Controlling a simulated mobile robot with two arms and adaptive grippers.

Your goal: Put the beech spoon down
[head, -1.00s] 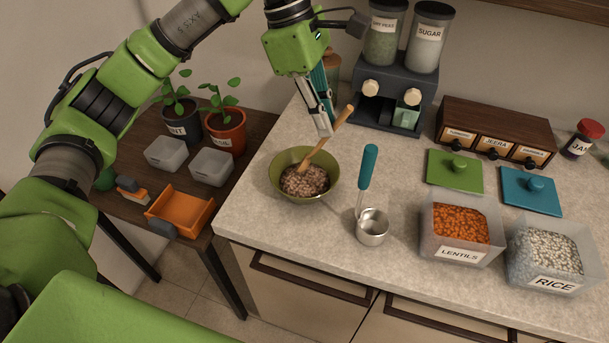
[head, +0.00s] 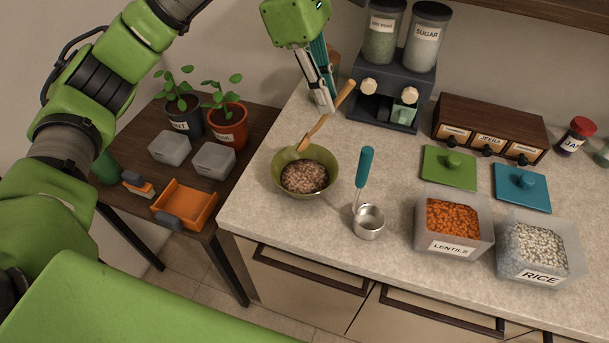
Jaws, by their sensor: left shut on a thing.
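The beech spoon (head: 314,129) is held at a slant, handle up to the right. Its head (head: 292,153) shows over the left back part of the green bowl (head: 278,184), clear of the brown grainy contents (head: 304,177). My left gripper (head: 327,108) points down behind the bowl, shut on the spoon's handle. The fingertips partly overlap the handle in the picture. The exact height of the spoon above the counter is hard to tell. My right gripper is not in view.
A metal scoop (head: 369,221) with a teal handle stands right of the bowl. Lentils (head: 452,222) and rice (head: 539,250) tubs are farther right. A dark dispenser (head: 386,104) stands behind. Bare counter (head: 262,212) lies left and front of the bowl.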

